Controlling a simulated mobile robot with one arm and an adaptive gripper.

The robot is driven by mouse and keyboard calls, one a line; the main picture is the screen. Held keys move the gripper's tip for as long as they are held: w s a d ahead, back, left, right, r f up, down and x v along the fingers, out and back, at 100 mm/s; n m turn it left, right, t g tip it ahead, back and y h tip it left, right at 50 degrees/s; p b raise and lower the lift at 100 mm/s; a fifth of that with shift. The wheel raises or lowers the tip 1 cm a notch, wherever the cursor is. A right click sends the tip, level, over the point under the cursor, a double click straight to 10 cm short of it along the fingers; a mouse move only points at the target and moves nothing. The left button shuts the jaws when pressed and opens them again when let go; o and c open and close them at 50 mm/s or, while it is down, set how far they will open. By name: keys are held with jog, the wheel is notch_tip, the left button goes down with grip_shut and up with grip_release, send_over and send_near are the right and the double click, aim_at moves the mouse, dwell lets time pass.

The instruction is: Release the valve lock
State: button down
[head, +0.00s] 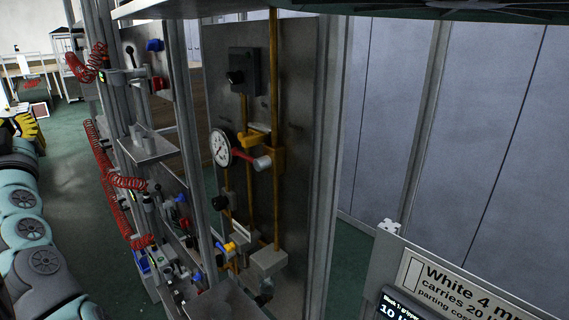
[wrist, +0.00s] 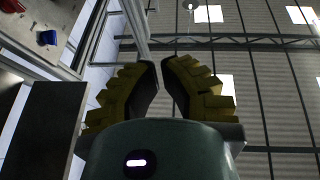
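A steel panel (head: 292,110) in the head view carries copper-coloured pipes, a round white gauge (head: 221,148) and a yellow valve (head: 256,138). A smaller yellow handle (head: 230,246) with a blue part (head: 219,246) is lower down. I cannot tell which part is the valve lock. My gripper (head: 30,128) is at the far left edge of the head view, well away from the panel. In the wrist view my gripper (wrist: 161,70) has yellow fingers pointing up, with an empty gap between them.
A rack with red coiled hoses (head: 128,183) and small fittings stands between my arm and the panel. Green floor (head: 75,195) lies open at the left. A sign board (head: 455,285) is at the lower right. The wrist view shows mostly ceiling and a dark panel (wrist: 45,130).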

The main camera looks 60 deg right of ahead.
jog(key=s+d+r+m+g+h+b, duration=0.1)
jog(key=s+d+m+g+h+b, duration=0.25)
jog(key=d+m+g+h, duration=0.4)
jog(key=s+d+f+m+g+b, duration=0.2)
jog(key=s+d+m+g, duration=0.3)
jog(key=s+m+g, duration=0.3)
jog(key=s+d+f+m+g+b, duration=0.2)
jog(key=s+d+m+g, duration=0.4)
jog(key=s+m, duration=0.8)
jog(key=s+g+b, duration=0.1)
jog(key=g, duration=0.2)
jog(key=shift+s+f, duration=0.2)
jog(key=shift+s, duration=0.1)
jog(key=shift+d+g+h, duration=0.1)
jog(key=shift+g+h, duration=0.15)
jog(key=p, duration=0.7)
send_near(260, 136)
jog(key=s+d+r, duration=0.2)
jog(key=s+d, duration=0.1)
jog(key=s, duration=0.2)
jog(key=shift+w+d+f+p, duration=0.35)
jog(key=shift+w+d+p, duration=0.2)
jog(key=shift+p, duration=0.1)
jog(key=shift+w+d+f+p, duration=0.35)
jog(key=shift+w+d+p, duration=0.05)
jog(key=shift+w+p, duration=0.2)
jog(key=shift+w+d+f+p, duration=0.35)
jog(key=shift+w+f+p, duration=0.3)
jog(key=shift+w, duration=0.1)
